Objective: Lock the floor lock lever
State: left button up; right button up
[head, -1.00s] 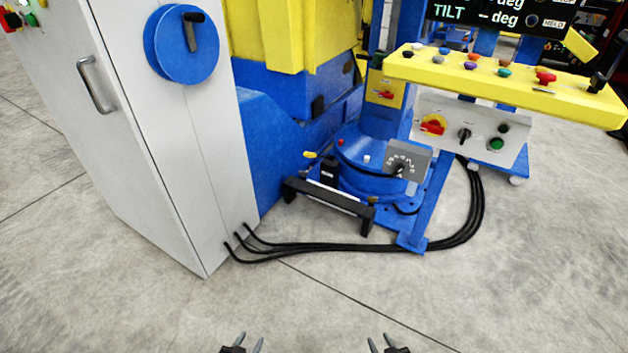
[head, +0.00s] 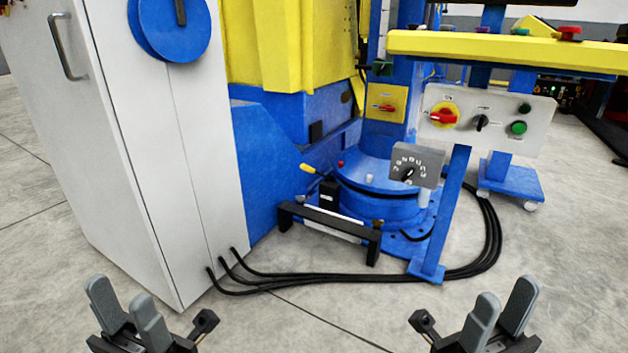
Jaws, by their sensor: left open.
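A short lever with a yellow grip (head: 309,169) sticks out to the left at the foot of the blue round base (head: 375,205). It looks like the floor lock lever, but no label is readable. A black block (head: 329,192) is beside its inner end. My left gripper (head: 124,302) is open and empty at the lower left, well short of the lever. My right gripper (head: 505,303) has its fingers apart and empty at the lower right, also far from the lever.
A low black rail (head: 328,229) stands in front of the base. Black cables (head: 330,277) cross the floor from the grey cabinet (head: 140,150). A blue post (head: 443,215), a dial box (head: 416,165) and a yellow console (head: 500,50) are on the right. The near floor is clear.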

aim_at(305, 167)
jog(key=u, duration=0.2)
jog(key=i, duration=0.9)
jog(key=z, duration=0.55)
jog(key=i, duration=1.05)
jog(key=z, duration=0.7)
